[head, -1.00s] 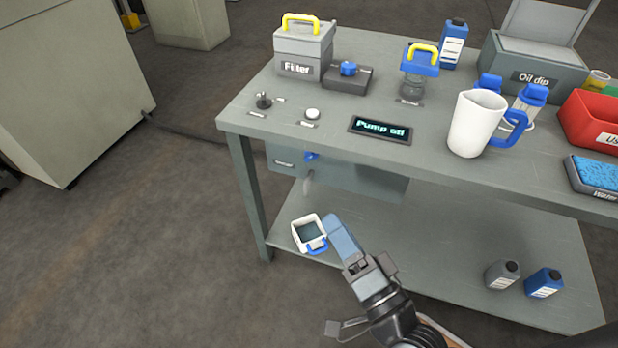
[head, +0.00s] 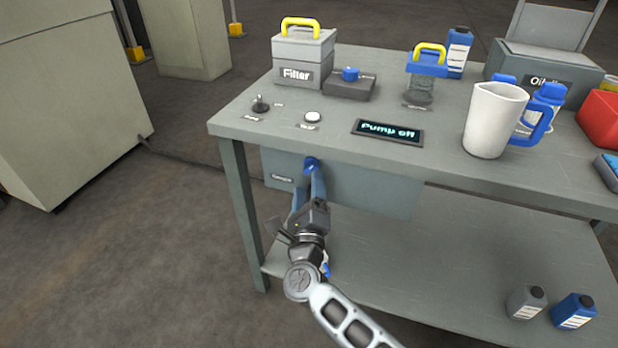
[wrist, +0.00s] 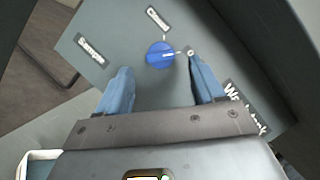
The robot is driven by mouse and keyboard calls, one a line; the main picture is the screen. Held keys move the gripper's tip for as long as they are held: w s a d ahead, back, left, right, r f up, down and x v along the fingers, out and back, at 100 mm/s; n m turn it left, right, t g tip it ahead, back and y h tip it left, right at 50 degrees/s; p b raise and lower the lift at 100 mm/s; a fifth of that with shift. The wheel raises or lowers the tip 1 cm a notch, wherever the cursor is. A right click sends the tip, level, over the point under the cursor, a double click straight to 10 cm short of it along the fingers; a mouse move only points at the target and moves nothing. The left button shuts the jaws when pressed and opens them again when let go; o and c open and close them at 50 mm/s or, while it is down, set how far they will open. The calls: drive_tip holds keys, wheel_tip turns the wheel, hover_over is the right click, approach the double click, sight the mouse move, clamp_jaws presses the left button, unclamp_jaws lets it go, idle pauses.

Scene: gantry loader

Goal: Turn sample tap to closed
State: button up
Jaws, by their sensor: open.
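The sample tap is a blue knob (wrist: 160,54) on the grey front panel under the bench top. In the head view the tap (head: 311,164) shows just above my fingertips. In the wrist view a "Closed" label is above the knob and a "Sample" label (wrist: 91,50) is to its left; another label at its right is partly hidden by a finger. My gripper (wrist: 160,82) is open, its two blue fingers pointing at the panel on either side of and below the knob. I cannot tell whether either finger touches it.
The bench top (head: 240,126) overhangs the panel. On it are a filter box (head: 303,55), a "Pump off" display (head: 388,132) and a white jug (head: 493,120). A white container (wrist: 40,158) with a blue handle sits below, mostly hidden by my arm. Bottles (head: 525,302) stand on the lower shelf.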

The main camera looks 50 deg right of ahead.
sight(309, 170)
drive_tip(key=shift+x, duration=2.1)
drive_tip(key=shift+c, duration=0.2)
drive_tip(key=c, duration=1)
